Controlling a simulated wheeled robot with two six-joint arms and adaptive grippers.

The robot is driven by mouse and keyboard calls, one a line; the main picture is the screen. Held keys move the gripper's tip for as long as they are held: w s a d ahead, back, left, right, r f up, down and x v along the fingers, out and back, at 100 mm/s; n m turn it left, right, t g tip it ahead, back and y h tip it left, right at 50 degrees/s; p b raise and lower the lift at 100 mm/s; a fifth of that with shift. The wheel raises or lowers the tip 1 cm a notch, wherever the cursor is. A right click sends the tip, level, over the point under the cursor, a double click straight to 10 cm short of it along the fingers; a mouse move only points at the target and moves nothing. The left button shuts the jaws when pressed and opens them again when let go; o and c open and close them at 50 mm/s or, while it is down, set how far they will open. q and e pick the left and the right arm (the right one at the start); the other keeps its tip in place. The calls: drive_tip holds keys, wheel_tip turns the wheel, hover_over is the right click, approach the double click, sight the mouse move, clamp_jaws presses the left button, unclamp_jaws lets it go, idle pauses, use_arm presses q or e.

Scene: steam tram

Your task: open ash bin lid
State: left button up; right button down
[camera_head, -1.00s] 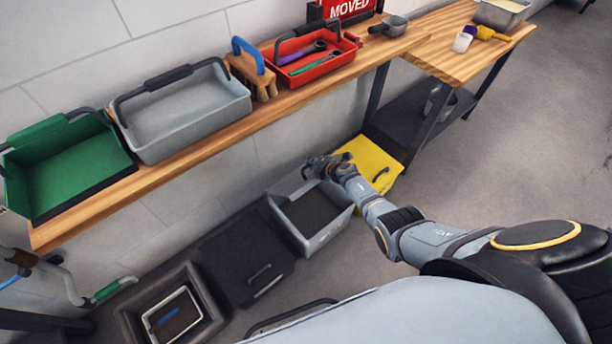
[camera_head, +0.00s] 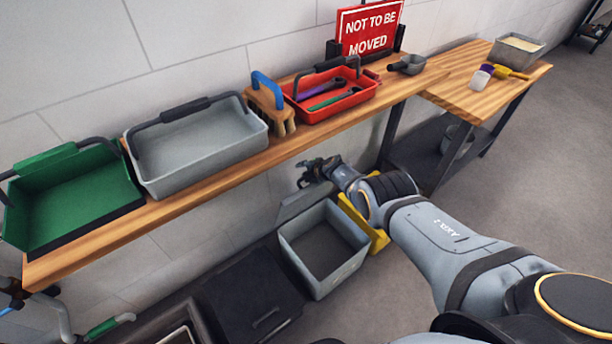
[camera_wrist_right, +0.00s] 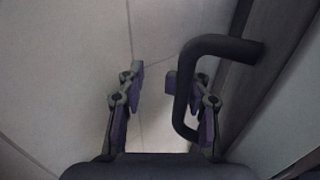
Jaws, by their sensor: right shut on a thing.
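A grey open-topped bin (camera_head: 322,262), which I take to be the ash bin, stands on the floor below the bench. Its grey lid (camera_head: 306,203) is tilted up at the wall side, and the dark inside of the bin shows. My right gripper (camera_head: 312,172) is at the lid's upper edge. In the right wrist view, the dark bent handle (camera_wrist_right: 222,46) reaches from a panel at the right to between the fingers of the right gripper (camera_wrist_right: 163,95), which is shut on it. My left gripper is not in view.
A yellow box (camera_head: 362,222) stands right behind the bin, partly hidden by my right arm. A black lidded box (camera_head: 255,295) stands to the left. The wooden bench (camera_head: 200,180) above holds a grey tray (camera_head: 200,150), a green tray (camera_head: 75,195) and a red tool caddy (camera_head: 335,100).

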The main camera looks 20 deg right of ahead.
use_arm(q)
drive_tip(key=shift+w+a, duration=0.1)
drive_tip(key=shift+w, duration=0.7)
use_arm(e)
drive_tip(key=shift+w+a+r, duration=0.1)
drive_tip(key=shift+w+a, duration=0.5)
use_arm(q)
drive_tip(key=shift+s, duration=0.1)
use_arm(e)
drive_tip(key=shift+w, duration=0.15)
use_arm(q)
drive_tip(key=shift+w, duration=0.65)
use_arm(e)
drive_tip(key=shift+w+a, duration=0.1)
drive_tip(key=c, duration=1.4)
unclamp_jaws()
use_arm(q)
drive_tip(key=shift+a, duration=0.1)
use_arm(e)
drive_tip(key=shift+a, duration=0.1)
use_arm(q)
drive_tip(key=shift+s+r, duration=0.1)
